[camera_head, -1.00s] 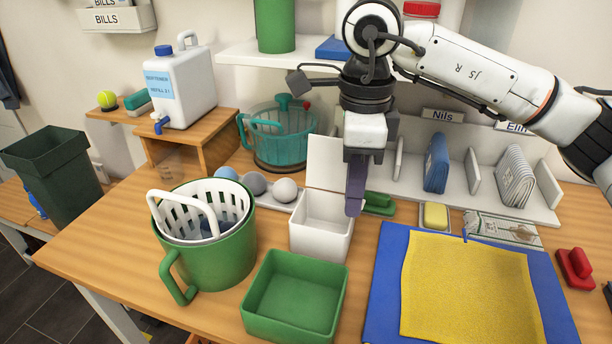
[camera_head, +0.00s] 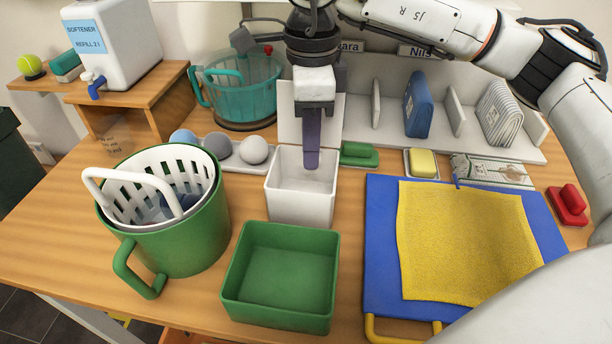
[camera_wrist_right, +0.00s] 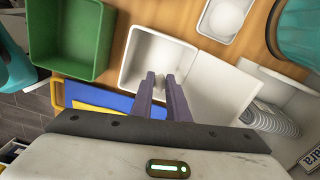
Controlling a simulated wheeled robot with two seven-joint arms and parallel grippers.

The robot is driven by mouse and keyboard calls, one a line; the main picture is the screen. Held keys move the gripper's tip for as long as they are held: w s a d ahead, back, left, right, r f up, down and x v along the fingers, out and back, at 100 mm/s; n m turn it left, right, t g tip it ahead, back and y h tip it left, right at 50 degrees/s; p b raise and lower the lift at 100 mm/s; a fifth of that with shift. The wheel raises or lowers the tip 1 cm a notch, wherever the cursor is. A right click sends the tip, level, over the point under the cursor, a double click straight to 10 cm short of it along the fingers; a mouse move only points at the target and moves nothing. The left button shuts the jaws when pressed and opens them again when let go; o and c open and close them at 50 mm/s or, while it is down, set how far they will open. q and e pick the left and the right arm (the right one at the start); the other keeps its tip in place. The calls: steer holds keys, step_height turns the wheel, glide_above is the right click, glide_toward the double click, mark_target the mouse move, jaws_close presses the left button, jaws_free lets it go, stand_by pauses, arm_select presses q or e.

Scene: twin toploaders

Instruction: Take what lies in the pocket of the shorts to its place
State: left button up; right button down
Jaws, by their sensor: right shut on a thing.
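My right gripper (camera_head: 312,165) points down with its purple fingertips at the mouth of an open white box (camera_head: 300,205). In the right wrist view the fingertips (camera_wrist_right: 160,76) are over the box (camera_wrist_right: 133,62). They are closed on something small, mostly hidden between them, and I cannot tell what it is. The box's lid (camera_head: 290,115) stands open behind it. I cannot make out any shorts; a yellow cloth (camera_head: 465,240) lies flat on a blue board (camera_head: 380,275), and a dark blue cloth (camera_head: 178,200) shows inside a white basket. My left gripper is out of view.
The white basket (camera_head: 120,198) sits in a green bucket (camera_head: 190,245) at left. A green tray (camera_head: 235,290) stands in front of the white box. Behind are grey and blue balls (camera_head: 253,150), a teal tub (camera_head: 240,90) and a rack (camera_head: 470,145). A yellow sponge (camera_head: 423,163) lies right.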

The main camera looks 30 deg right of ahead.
steer(key=c, duration=1.6)
jaws_free()
steer(key=shift+f, duration=0.2)
steer(key=shift+c, duration=0.2)
step_height(320, 180, up, 10)
steer(key=shift+r, duration=0.2)
